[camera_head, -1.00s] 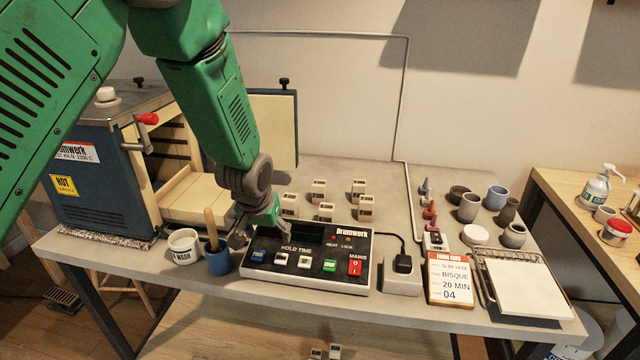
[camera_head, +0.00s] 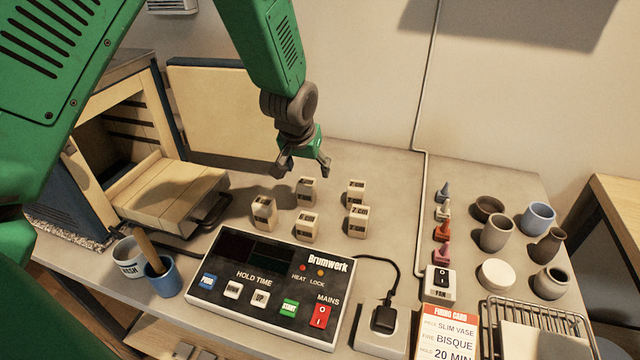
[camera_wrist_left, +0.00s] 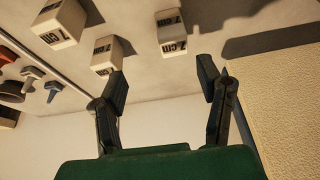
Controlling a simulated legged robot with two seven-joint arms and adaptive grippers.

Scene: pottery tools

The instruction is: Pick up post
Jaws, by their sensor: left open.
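Several cream kiln posts with dark label marks stand on the grey table: a left post (camera_head: 264,213), a back-middle post (camera_head: 306,192), a front-middle post (camera_head: 307,226), a back-right post (camera_head: 356,192) and a front-right post (camera_head: 357,222). My left gripper (camera_head: 304,169) is open and empty, above and just behind the back-middle post. In the left wrist view its fingers (camera_wrist_left: 163,80) are spread. One post marked 7 cm (camera_wrist_left: 172,36) lies beyond the gap between them, apart from both fingers. Two more posts show to its left. My right gripper is out of view.
The control box (camera_head: 270,285) stands in front of the posts. The open kiln (camera_head: 115,140) and its cream shelf (camera_head: 165,195) are at left. Small coloured cones (camera_head: 444,232), pots (camera_head: 496,232) and a wire rack (camera_head: 535,318) are at right.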

